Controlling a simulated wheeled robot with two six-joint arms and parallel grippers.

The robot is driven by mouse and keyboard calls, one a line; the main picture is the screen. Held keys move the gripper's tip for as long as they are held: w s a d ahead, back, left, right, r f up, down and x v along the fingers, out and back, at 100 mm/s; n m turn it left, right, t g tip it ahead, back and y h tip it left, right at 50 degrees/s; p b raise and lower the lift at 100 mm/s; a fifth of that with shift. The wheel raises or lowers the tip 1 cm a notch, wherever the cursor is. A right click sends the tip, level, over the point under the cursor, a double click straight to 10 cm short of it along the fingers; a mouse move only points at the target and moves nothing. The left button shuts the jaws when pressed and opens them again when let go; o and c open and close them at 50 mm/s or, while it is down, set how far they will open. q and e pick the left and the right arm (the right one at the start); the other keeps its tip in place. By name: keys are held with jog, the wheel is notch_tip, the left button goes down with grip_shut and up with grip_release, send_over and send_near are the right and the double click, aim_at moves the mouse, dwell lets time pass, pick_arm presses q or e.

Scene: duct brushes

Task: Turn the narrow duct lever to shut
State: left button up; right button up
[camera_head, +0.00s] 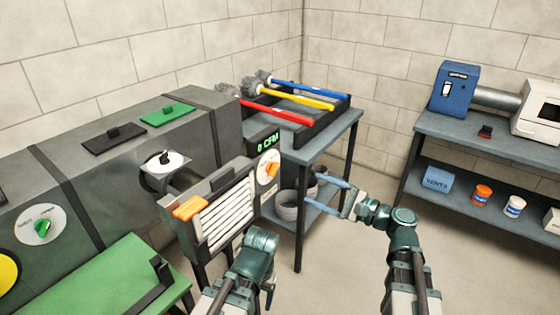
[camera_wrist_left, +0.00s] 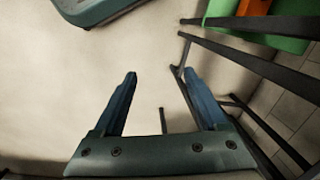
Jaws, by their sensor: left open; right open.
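A white disc with a small dark lever (camera_head: 167,159) sits on a short round duct (camera_head: 184,181) between the big grey duct and the grille box; it looks like the narrow duct lever, though its marks are too small to read. My left gripper (camera_wrist_left: 159,74) is open and empty, with bare floor beyond its fingers in the left wrist view. In the head view my left wrist is in front of the grille box, right of and below the lever, apart from it. My right gripper (camera_head: 314,190) is open and empty, pointing left, right of the grille box.
The grille box (camera_head: 225,208) has orange handles and a display reading 0 CFM (camera_head: 268,142). A green knob (camera_head: 42,228) is on the big duct (camera_head: 90,185). A green table (camera_head: 95,275) stands in front. Brushes lie in a black rack (camera_head: 330,118) on a cart behind.

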aim_at(276, 170)
pick_arm(q)
jog(key=shift+o, duration=1.1)
jog(key=shift+w, duration=0.25)
pick_arm(e)
jog(key=shift+o, duration=0.5)
jog(key=shift+w+a, duration=0.1)
jog(key=shift+w, duration=0.3)
pick_arm(q)
jog(key=shift+o, duration=0.4)
pick_arm(e)
jog(key=x, duration=1.3)
jog(key=shift+w+a, duration=0.15)
jog(key=shift+a, duration=0.1)
jog(key=c, duration=1.4)
